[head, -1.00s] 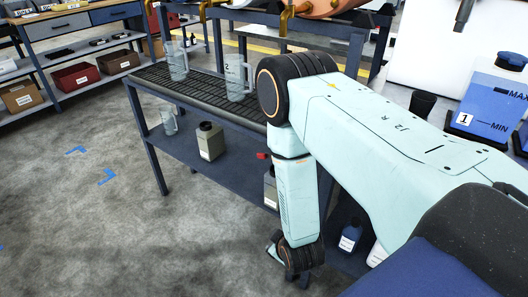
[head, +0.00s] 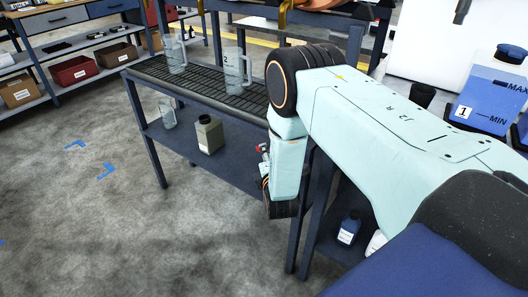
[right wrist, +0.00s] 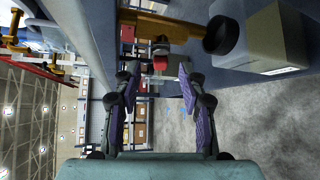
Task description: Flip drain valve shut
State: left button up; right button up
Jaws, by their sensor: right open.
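A small red-handled fitting, which looks like the drain valve (right wrist: 160,50), shows in the right wrist view just beyond and between my fingertips. Its exact handle angle is hard to tell. In the head view a small red part (head: 262,149) shows under the drip-grate table, beside my right forearm. My right gripper (right wrist: 157,82) is open and empty, its two purple-padded fingers on either side of the line to the valve, apart from it. In the head view my forearm hides most of this gripper. My left gripper is in neither view.
Clear jugs stand on the table's grate (head: 200,78). A grey-green canister (head: 209,136) and a clear jug (head: 167,113) stand on its lower shelf.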

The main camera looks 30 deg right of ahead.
jog(key=shift+b+x, duration=0.6)
jog(key=shift+x, duration=1.8)
grip_shut()
